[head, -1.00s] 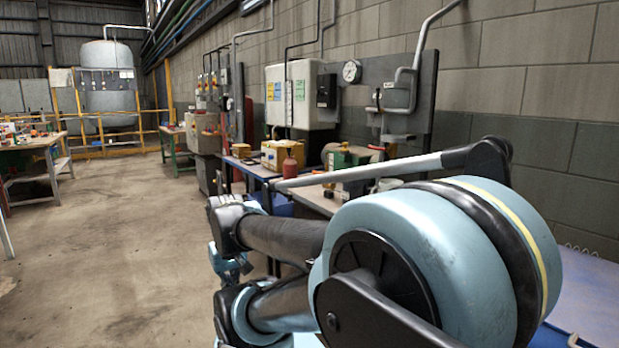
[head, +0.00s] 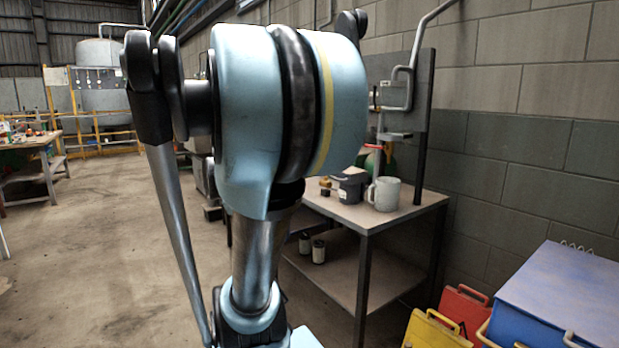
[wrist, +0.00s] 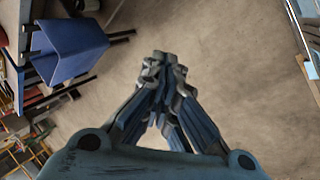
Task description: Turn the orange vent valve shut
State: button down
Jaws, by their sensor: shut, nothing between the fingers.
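I cannot make out the orange vent valve in either current view. My gripper (wrist: 164,62) shows in the wrist view with its blue-grey fingers together and nothing between them. Bare concrete floor lies behind the fingertips, and they touch nothing that I can see. The gripper does not show in the head view. There my raised arm covers the middle of the picture and hides most of the wall equipment behind it.
A steel table (head: 401,217) holds a grey mug (head: 384,194) and a dark pot (head: 350,186). Red (head: 463,308) and yellow (head: 432,333) cases stand beside a blue box (head: 545,308). A blue panel (wrist: 70,48) is left in the wrist view. Open floor (head: 110,230) lies left.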

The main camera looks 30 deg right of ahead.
jog(key=w+d+r+n+t+h, duration=0.1)
jog(key=w+d+r+n+h, duration=0.3)
jog(key=w+d+n, duration=0.65)
jog(key=w+d+r+n+t+h, duration=0.1)
jog(key=w+d+r+n+h, duration=0.35)
jog(key=w+d, duration=0.95)
jog(key=w+d+f+y, duration=0.1)
jog(key=d+f, duration=0.1)
jog(key=d, duration=0.5)
jog(key=w+d+f, duration=0.1)
jog(key=d, duration=0.6)
jog(key=shift+w+d+f+y, duration=0.25)
jog(key=shift+f+y, duration=0.1)
jog(key=shift+d+g, duration=0.1)
jog(key=shift+g, duration=0.2)
